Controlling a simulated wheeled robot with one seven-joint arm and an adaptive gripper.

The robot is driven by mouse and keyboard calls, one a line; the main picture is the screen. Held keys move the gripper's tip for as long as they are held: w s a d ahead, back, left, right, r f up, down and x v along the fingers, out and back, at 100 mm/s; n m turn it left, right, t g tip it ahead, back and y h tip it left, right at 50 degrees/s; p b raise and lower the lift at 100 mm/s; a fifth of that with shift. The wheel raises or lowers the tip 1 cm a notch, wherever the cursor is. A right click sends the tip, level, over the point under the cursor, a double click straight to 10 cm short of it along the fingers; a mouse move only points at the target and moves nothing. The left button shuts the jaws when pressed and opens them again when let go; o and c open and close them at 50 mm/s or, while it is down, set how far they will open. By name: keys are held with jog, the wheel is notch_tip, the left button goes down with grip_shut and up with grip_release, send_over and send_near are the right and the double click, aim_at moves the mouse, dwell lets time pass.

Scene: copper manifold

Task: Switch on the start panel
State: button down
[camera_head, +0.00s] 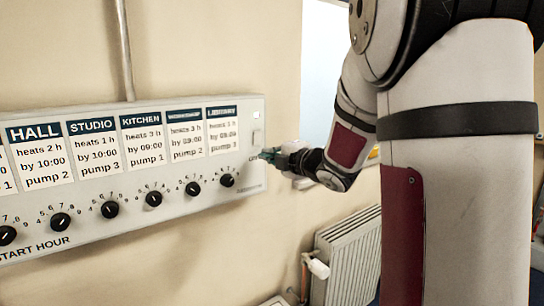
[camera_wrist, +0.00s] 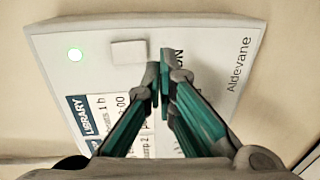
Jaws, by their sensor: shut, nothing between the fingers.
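The start panel (camera_head: 60,190) is a long pale box on the wall in the head view, with room cards and a row of black knobs. Its right end fills the wrist view (camera_wrist: 200,30). The lettering "ON" shows partly beside my fingers. My gripper (camera_wrist: 159,78) has teal fingers, shut and empty, with the tips close to the switch's lower right edge. I cannot tell whether they touch the panel. In the head view my gripper (camera_head: 268,156) is at the panel's right end.
The cards include HALL (camera_head: 35,152), STUDIO (camera_head: 94,147), KITCHEN (camera_head: 142,139) and LIBRARY (camera_wrist: 88,115). A vertical pipe (camera_head: 124,50) runs above the panel. A radiator (camera_head: 349,255) stands below right. Bare wall lies below the panel.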

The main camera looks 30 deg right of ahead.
jog(key=s+f, duration=0.1)
jog(key=s, duration=0.9)
jog(key=shift+d+b, duration=0.2)
jog(key=shift+b, duration=0.15)
jog(key=s+a+f+m+g, duration=0.3)
jog(key=s+a+m+g, duration=0.2)
jog(key=s+a+m, duration=0.4)
jog(key=s+a+f+m+g, duration=0.3)
jog(key=s+a+m+g, duration=0.3)
jog(key=s, duration=0.8)
jog(key=a+m, duration=0.3)
jog(key=a, duration=0.2)
jog(key=shift+f+g+h, duration=0.3)
jog(key=shift+f, duration=0.1)
